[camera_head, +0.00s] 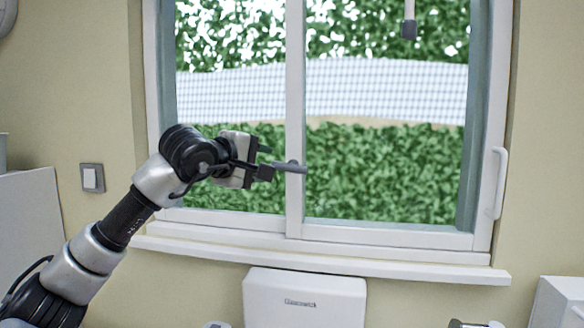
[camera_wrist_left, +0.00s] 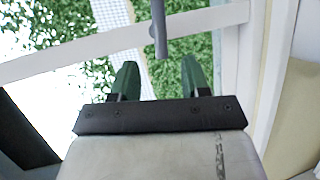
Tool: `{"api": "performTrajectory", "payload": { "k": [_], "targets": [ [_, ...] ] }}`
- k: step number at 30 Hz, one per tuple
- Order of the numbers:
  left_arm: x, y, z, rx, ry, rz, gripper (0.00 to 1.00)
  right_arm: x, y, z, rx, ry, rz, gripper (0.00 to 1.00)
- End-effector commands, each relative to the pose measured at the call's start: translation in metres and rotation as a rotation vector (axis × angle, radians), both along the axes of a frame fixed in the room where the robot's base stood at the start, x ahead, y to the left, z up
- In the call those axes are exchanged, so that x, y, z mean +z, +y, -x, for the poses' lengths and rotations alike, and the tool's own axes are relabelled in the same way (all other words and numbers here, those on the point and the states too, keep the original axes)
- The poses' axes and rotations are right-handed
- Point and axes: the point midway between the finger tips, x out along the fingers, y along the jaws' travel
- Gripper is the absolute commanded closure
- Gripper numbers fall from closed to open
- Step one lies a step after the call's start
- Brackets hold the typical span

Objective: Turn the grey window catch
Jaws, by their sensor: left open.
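The grey window catch (camera_head: 292,167) sits on the white middle upright of the window, its lever roughly level across the upright. My left gripper (camera_head: 266,160) is just left of it, open and empty. In the left wrist view the catch (camera_wrist_left: 159,30) points down the picture, its near end close to the gap between the green fingertips of my left gripper (camera_wrist_left: 160,70). The fingers do not appear closed on it; whether one touches it I cannot tell. My right gripper is not in view.
The window frame has a white upright handle (camera_head: 499,182) at its right and a sill (camera_head: 330,262) below. A white wall unit (camera_head: 305,300) is under the sill. A switch (camera_head: 92,178) is on the wall at left. A grey-tipped rod (camera_head: 409,28) hangs at the top.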

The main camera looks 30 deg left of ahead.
Motion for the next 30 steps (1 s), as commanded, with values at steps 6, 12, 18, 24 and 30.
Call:
{"api": "performTrajectory", "payload": {
  "k": [6, 12, 18, 24, 30],
  "targets": [
    [-0.006, -0.007, -0.036, -0.005, 0.006, 0.006, 0.54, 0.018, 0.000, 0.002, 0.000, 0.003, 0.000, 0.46],
    [-0.014, -0.013, -0.071, -0.007, 0.004, 0.005, 0.54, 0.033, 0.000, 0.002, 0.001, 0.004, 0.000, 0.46],
    [-0.021, -0.016, -0.093, -0.006, 0.001, 0.005, 0.54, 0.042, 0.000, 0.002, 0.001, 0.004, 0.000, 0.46],
    [-0.024, -0.017, -0.098, -0.006, 0.001, 0.003, 0.54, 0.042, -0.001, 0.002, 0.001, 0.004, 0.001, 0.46],
    [-0.024, -0.017, -0.098, -0.006, 0.001, 0.004, 0.58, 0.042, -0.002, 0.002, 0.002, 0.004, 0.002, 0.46]
  ]
}}
